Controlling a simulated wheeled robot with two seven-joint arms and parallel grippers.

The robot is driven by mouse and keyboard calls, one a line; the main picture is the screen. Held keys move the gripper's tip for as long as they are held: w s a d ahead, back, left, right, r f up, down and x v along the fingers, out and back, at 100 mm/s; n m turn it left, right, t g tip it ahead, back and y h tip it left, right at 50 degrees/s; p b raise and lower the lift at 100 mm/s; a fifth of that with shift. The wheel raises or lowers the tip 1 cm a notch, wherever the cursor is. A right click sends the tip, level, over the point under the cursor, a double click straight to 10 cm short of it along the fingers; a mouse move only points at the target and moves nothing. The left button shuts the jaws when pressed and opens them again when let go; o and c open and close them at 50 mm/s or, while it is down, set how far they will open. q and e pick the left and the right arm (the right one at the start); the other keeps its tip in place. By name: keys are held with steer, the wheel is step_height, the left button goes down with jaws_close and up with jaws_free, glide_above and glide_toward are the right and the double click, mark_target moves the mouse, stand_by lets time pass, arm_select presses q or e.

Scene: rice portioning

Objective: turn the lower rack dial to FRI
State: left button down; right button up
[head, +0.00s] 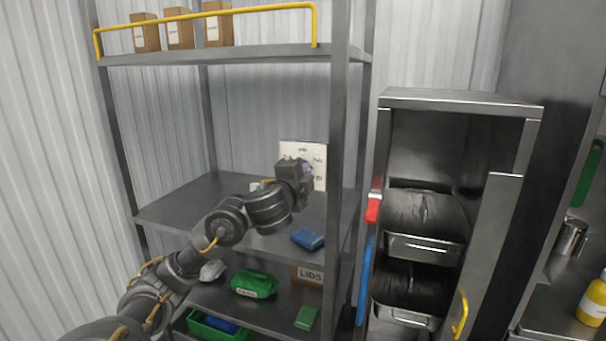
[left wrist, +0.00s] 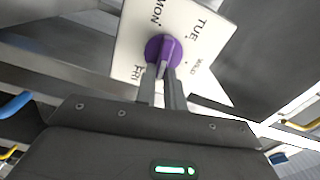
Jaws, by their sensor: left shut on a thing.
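A white dial plate (head: 290,148) stands at the rack's post above the middle shelf; it fills the top of the left wrist view (left wrist: 128,45). Its purple dial (left wrist: 156,46) has a pale ridge across it. MON is at the upper left, TUE at the upper right, WED at the right and FRI at the lower left. The ridge seems to lean up towards TUE, but which end points is unclear. My left gripper (head: 303,171) is at the plate, its fingers (left wrist: 164,78) shut on the dial's knob. The fingers hide the plate's lower middle.
The metal middle shelf (head: 175,207) holds a blue packet (head: 308,239). Below are a green packet (head: 253,284) and a LIDS box (head: 308,275). The rack post (head: 338,130) stands close right of my gripper; an open cabinet (head: 460,101) with metal pans is further right.

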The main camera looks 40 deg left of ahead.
arm_select(q)
steer(key=shift+a+f+m+b, duration=0.1)
steer(key=shift+f+m+b, duration=0.1)
steer(key=shift+m, duration=1.05)
steer(key=shift+d+f+m+b, duration=0.1)
steer(key=shift+f+m+b, duration=0.1)
steer(key=shift+m, duration=1.1)
steer(key=shift+a+f+m+b, duration=0.1)
steer(key=shift+f+m+b, duration=0.1)
steer(key=shift+m, duration=1.05)
steer(key=c, duration=1.5)
jaws_free()
